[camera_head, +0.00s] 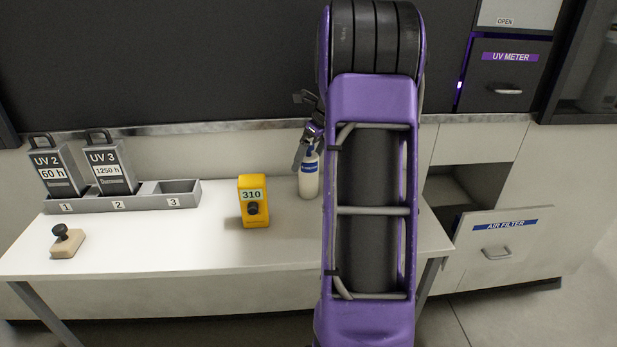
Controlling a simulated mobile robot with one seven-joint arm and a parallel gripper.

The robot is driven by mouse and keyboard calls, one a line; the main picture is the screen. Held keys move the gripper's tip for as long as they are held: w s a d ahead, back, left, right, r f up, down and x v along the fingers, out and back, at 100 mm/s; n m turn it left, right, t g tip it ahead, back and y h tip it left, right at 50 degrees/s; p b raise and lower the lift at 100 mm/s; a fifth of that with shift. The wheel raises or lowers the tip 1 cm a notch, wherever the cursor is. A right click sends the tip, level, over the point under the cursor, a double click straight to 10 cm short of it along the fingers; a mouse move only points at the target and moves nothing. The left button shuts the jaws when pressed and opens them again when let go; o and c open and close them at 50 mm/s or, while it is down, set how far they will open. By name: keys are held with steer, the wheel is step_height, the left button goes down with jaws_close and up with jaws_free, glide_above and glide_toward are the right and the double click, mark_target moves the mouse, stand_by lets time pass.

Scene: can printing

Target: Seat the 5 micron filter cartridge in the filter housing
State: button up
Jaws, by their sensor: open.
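I do not see a 5 micron filter cartridge or a filter housing that I can identify in the head view. My own purple arm stands upright in the middle of the picture and hides what is behind it. My gripper (303,150) shows only in part, just left of the arm, in front of the back wall. It is open, and I see nothing held in it. It appears close above the white bottle with a blue label (309,180); whether they touch is unclear.
The white table (150,245) holds a three-slot rack (150,203) with UV 2 and UV 3 units, a yellow meter reading 310 (254,203) and a stamp-like block (67,242). At right, the AIR FILTER drawer (505,232) stands open or tilted. The table's front is clear.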

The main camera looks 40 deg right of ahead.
steer(key=shift+w+f, duration=0.15)
steer(key=shift+f, duration=0.25)
jaws_close()
steer(key=shift+r, duration=0.1)
